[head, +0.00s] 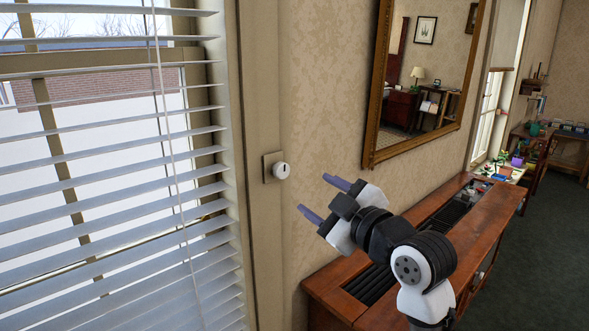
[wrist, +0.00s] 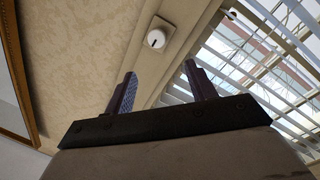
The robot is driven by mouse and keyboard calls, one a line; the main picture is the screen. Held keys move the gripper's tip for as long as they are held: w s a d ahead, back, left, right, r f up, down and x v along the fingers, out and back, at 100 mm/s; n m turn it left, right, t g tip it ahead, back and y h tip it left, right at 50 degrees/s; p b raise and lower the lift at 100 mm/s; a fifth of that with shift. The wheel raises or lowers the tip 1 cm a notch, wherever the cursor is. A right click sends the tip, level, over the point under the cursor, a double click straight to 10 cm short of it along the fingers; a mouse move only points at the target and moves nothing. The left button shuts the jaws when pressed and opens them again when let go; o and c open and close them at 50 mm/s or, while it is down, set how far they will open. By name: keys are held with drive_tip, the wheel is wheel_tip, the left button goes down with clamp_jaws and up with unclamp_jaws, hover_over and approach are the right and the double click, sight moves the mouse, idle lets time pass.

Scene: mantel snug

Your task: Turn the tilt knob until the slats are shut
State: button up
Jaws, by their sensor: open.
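The tilt knob (head: 281,171) is a round white knob with a dark mark, on a square beige plate on the window frame. It also shows in the wrist view (wrist: 156,39), beyond my fingertips. The blind's slats (head: 110,160) are white, with wide gaps that show the outdoors, so they stand open. In the wrist view the slats (wrist: 275,65) are at the right. My gripper (head: 320,197) is open and empty, a little to the right of the knob and below it, apart from it. Its two fingers (wrist: 158,88) show in the wrist view with nothing between them.
A gold-framed mirror (head: 372,100) hangs on the wall right of the knob. A long wooden cabinet (head: 470,230) with a dark slotted top stands below my arm. Small colourful items (head: 500,170) lie at its far end. The wall around the knob is clear.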

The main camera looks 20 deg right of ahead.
sight(283, 172)
drive_tip(key=p+x, duration=0.1)
drive_tip(key=x, duration=0.3)
drive_tip(key=p+x, duration=0.1)
drive_tip(key=x, duration=0.3)
drive_tip(key=p+x, duration=0.2)
drive_tip(key=x, duration=0.2)
drive_tip(key=shift+w+d+f, duration=0.1)
drive_tip(key=shift+w+d, duration=0.1)
drive_tip(key=shift+d, duration=0.15)
drive_tip(key=shift+w+a+f, duration=0.1)
drive_tip(key=shift+w, duration=0.4)
drive_tip(key=c, duration=1)
